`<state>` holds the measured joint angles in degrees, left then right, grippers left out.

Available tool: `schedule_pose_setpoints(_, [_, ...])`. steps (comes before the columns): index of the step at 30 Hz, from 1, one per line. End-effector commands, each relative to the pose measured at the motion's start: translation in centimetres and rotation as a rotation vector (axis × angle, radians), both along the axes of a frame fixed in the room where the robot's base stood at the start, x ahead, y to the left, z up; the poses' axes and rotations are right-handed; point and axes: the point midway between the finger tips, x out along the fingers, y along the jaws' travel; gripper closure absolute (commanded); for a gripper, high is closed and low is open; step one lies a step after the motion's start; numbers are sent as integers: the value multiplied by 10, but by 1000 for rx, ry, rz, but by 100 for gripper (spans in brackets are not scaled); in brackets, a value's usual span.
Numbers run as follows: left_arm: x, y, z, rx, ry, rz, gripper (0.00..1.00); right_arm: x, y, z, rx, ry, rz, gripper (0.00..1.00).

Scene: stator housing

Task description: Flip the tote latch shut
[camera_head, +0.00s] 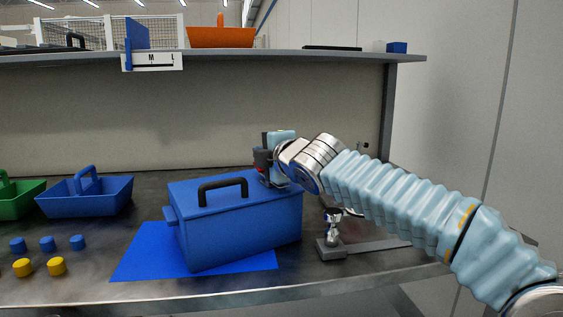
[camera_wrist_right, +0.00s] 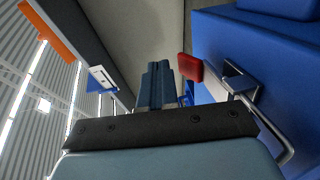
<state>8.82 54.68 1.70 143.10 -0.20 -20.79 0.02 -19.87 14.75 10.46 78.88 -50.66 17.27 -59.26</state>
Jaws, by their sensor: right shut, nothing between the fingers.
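The blue tote (camera_head: 235,225) stands with its lid down and a black handle (camera_head: 222,190) on top. In the right wrist view its blue side wall (camera_wrist_right: 285,55) fills the right. A metal latch (camera_wrist_right: 240,82) is on that wall, with a bent metal rod running down to the right. A red tab (camera_wrist_right: 190,67) shows beside the latch. My right gripper (camera_head: 265,163) is at the tote's back right top corner. Its fingers (camera_wrist_right: 158,85) are together, empty, and left of the red tab; I cannot tell if they touch it. My left gripper is not in view.
The tote stands on a blue mat (camera_head: 140,255). A blue basket (camera_head: 85,193), a green basket (camera_head: 20,192) and several blue and yellow cylinders lie left. A small metal fixture (camera_head: 332,240) stands right of the tote. A shelf (camera_head: 230,54) spans the back above.

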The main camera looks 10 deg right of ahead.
Motion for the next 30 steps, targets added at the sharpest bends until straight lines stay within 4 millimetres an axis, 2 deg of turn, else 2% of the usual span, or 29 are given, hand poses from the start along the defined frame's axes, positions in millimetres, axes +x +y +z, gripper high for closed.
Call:
schedule_pose_setpoints(6, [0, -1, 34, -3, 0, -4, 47, -11, 1, 44, 1, -3, 0, 100])
schedule_pose_setpoints(9, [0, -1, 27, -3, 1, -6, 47, -19, -3, 58, 5, -3, -3, 100])
schedule_pose_setpoints(15, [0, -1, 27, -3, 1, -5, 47, -37, -9, 100, 4, -2, -1, 100])
schedule_pose_setpoints(18, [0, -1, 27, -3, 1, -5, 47, -43, -11, 114, 3, -2, 0, 100])
schedule_pose_setpoints(22, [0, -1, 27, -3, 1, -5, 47, -47, -13, 123, 1, -1, 0, 100])
schedule_pose_setpoints(30, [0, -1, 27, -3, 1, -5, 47, -48, -13, 126, 0, 0, 0, 100])
